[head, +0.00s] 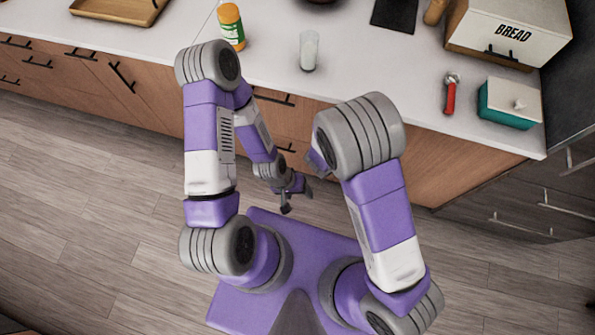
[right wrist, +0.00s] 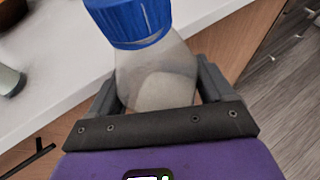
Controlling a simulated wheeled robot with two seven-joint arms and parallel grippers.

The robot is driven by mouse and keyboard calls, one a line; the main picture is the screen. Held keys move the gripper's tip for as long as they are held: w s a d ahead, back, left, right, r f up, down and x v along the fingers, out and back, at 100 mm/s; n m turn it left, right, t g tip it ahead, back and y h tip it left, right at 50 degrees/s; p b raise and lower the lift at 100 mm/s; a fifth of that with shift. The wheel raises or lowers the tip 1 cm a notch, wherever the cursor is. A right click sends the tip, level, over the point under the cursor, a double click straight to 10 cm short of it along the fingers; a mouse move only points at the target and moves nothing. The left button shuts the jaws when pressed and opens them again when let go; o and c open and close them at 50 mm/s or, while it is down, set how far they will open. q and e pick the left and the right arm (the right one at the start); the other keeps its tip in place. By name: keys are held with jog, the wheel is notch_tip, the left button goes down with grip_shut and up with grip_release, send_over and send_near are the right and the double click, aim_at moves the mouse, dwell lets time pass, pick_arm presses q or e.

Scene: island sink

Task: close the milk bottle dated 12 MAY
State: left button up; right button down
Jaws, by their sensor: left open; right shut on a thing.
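A translucent bottle with a blue cap (right wrist: 130,20) fills the middle of the right wrist view; its clear body (right wrist: 155,78) sits between the fingers of my right gripper (right wrist: 158,92), which is shut on it. The blue cap is on the bottle's top; how tightly it sits cannot be told. No date shows on the visible side. In the head view my right gripper and the bottle are hidden behind my right arm. My left gripper (head: 291,193) is open and empty, low in front of the counter's drawers.
On the white counter (head: 355,80) stand a pale translucent container (head: 309,50), an orange-lidded jar (head: 231,27), a red-handled tool (head: 450,95), a teal box (head: 510,104) and a bread box (head: 510,35). A wooden tray (head: 115,12) lies far left. Bare counter lies right of the pale container.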

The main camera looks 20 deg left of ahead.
dwell(0.3)
jog(key=d+r+n+y, duration=0.1)
jog(key=d+r+y, duration=0.1)
jog(key=d+r, duration=0.9)
jog(key=shift+d+r+n+t, duration=0.3)
jog(key=shift+d+n+t, duration=0.1)
jog(key=shift+d, duration=0.8)
pick_arm(q)
jog(key=shift+c, duration=0.2)
